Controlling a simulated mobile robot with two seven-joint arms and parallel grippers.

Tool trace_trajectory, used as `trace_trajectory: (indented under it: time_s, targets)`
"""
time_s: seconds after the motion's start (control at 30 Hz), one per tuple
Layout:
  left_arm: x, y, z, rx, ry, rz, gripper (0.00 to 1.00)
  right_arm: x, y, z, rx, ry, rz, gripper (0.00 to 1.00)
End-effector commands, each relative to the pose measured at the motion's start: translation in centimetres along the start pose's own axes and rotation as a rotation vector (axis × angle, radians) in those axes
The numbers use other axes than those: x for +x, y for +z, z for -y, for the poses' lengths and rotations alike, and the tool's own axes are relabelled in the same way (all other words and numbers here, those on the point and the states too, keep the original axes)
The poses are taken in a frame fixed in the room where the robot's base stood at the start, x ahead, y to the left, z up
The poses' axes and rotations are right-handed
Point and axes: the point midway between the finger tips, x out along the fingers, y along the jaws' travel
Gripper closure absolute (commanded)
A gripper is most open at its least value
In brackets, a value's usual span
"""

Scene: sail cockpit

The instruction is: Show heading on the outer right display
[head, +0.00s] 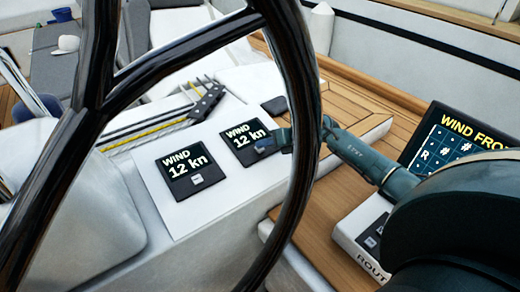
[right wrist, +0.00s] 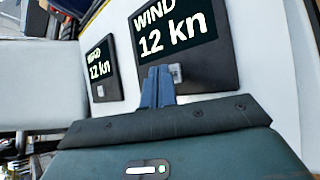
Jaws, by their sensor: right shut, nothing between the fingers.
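Two black square displays are set in the white console, the left one (head: 182,172) and the right one (head: 236,136). Both read "WIND 12 kn". The left one has a small grey button (head: 196,180) below its text. My right gripper (head: 264,147) is shut and empty, with its fingertips at the lower edge of the right display and hiding its button in the head view. In the right wrist view, the blue fingertips (right wrist: 158,74) are beside the right display's grey button (right wrist: 177,72); I cannot tell whether they touch. My left gripper is not in view.
A black steering wheel (head: 298,120) crosses the foreground. A larger screen (head: 446,138) reading "WIND FRO..." stands at the right, near a white box marked "ROUT..." (head: 350,240). Ropes and a dark clutch (head: 206,103) lie behind the displays.

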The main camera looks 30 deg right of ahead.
Motion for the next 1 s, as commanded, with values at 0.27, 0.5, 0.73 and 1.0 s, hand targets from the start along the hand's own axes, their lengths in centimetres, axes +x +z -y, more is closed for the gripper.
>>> trace_trajectory:
  time_s: [0.27,0.5,0.73,1.0]
  targets:
    - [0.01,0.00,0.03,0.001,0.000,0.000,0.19,-0.01,0.00,0.02,0.000,0.000,0.000,1.00]
    - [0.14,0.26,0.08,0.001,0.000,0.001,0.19,0.19,-0.15,0.16,0.000,0.000,-0.001,1.00]
    - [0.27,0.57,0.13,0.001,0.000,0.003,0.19,0.39,-0.30,0.29,-0.001,0.000,-0.001,1.00]
    - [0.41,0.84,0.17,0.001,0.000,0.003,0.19,0.62,-0.50,0.47,0.000,-0.001,-0.001,1.00]
